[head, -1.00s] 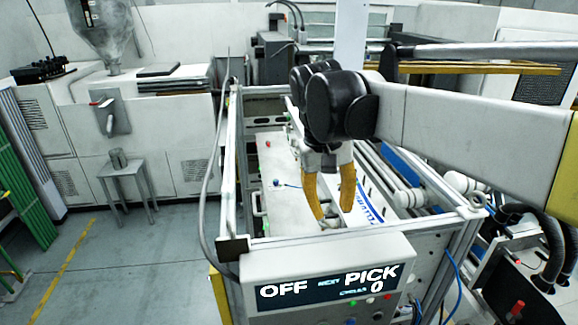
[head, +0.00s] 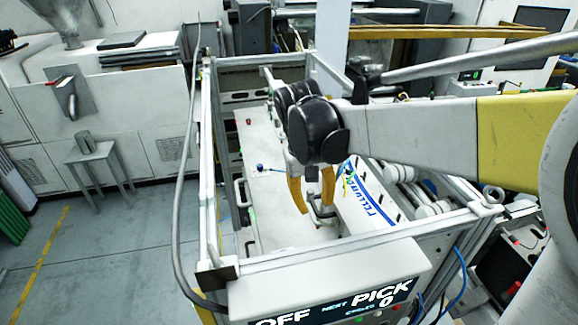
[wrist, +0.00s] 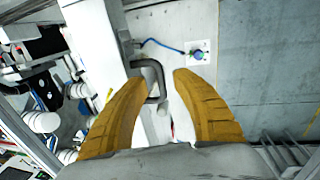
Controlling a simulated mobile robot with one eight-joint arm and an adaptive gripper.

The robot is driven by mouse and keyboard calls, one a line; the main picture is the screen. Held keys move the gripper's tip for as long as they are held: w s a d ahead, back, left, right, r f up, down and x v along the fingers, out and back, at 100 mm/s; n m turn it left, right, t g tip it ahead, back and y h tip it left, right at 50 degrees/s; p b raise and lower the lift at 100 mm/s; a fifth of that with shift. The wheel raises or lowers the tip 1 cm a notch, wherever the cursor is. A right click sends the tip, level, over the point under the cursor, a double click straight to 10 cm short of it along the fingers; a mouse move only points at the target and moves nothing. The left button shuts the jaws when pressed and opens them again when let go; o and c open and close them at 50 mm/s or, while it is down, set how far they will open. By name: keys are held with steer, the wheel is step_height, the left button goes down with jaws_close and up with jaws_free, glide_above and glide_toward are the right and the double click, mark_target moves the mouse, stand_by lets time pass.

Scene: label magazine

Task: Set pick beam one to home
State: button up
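My gripper (head: 316,208) has two orange fingers, apart and empty, pointing down inside the machine frame. A dark U-shaped handle (wrist: 160,78) shows between and just beyond the fingertips in the wrist view. It seems to be fixed to the side of a long white beam (wrist: 97,45); whether the fingers touch it I cannot tell. In the head view the white beam with blue lettering (head: 372,205) lies just right of the fingers. No label tells me which part is pick beam one.
A flat white plate (head: 270,205) with a blue knob (head: 259,168) lies left of the gripper. Metal frame rails (head: 335,245) surround the work area. More handles (head: 240,192) stand along the left side. White rollers (head: 430,209) lie to the right. Open floor (head: 110,250) is at left.

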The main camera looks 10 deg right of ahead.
steer(key=shift+w+d+f, duration=0.1)
steer(key=shift+w+f, duration=0.05)
steer(key=shift+f, duration=0.55)
jaws_close()
steer(key=d+b, duration=0.2)
steer(key=d, duration=1.4)
steer(key=shift+d, duration=0.4)
